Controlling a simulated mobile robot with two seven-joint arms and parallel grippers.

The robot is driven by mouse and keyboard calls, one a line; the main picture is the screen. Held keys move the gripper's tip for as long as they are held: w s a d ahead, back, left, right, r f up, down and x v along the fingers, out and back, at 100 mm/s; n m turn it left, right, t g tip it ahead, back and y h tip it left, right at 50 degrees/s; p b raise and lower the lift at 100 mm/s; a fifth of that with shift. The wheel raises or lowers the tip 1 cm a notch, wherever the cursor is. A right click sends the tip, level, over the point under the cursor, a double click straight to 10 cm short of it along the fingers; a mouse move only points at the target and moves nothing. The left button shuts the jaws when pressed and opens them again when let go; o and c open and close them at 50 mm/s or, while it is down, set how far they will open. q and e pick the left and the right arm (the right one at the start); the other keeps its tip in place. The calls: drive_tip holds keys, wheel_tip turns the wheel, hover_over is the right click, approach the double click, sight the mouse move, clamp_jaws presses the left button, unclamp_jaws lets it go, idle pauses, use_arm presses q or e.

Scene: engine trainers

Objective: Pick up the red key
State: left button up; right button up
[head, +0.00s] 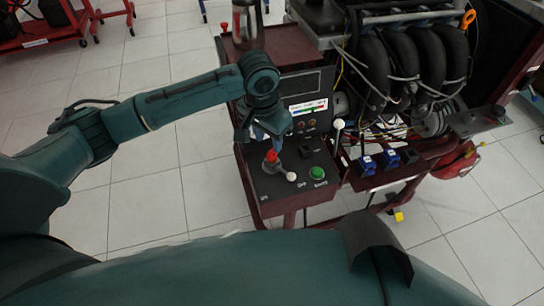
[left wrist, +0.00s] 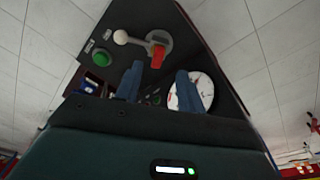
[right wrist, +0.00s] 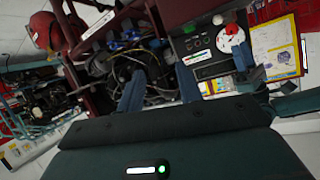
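The red key (head: 271,156) sits upright on the dark control panel (head: 263,183), just below my left gripper (head: 264,136) in the head view. In the left wrist view the red key (left wrist: 158,55) shows beyond the fingertips, roughly in line with the gap between them. My left gripper (left wrist: 158,82) is open, its two blue fingers apart with nothing held. The key appears apart from the fingers. My right gripper (right wrist: 159,88) is open and empty in the right wrist view, facing the engine trainer; its fingers are not seen in the head view.
A white-knobbed lever (head: 291,177) and a green button (head: 317,173) are close to the key. A taller white-knobbed lever (head: 338,125) and blue connectors (head: 367,164) stand to the right. The engine (head: 415,60) rises behind. Tiled floor (head: 140,190) is clear at left.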

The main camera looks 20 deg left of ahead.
sight(272, 151)
use_arm(q)
drive_tip(key=shift+w+d+f+b, duration=0.1)
drive_tip(key=shift+w+f+b, duration=0.1)
drive_tip(key=shift+f, duration=0.8)
drive_tip(key=shift+w+d+f+b, duration=0.1)
drive_tip(key=shift+d+f+b, duration=0.1)
drive_tip(key=shift+f, duration=0.85)
drive_tip(key=shift+w+d+f+b, duration=0.1)
drive_tip(key=shift+f+b, duration=0.1)
drive_tip(key=shift+f, duration=0.8)
drive_tip(key=shift+c, duration=0.3)
drive_tip(key=c, duration=0.8)
